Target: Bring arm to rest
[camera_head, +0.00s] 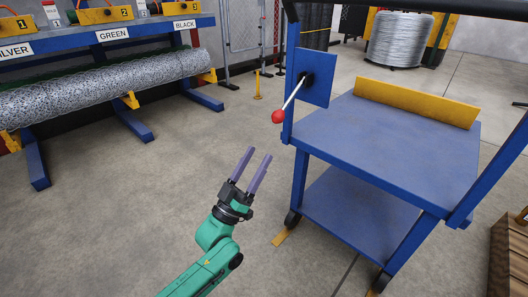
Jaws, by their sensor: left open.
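My left gripper (254,166) is in the middle of the head view, at the end of a green arm that comes up from the bottom edge. Its two purple fingers are apart, with nothing between them. It is above the bare floor, apart from the blue cart to its right. My right gripper is not in view.
A blue cart (396,137) with a yellow back plate (415,101) stands right. Its red-knobbed lever (278,116) sticks out toward my gripper. A blue rack with a mesh roll (110,85) is at left. A wooden stack (510,255) is bottom right. Open floor lies left of the cart.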

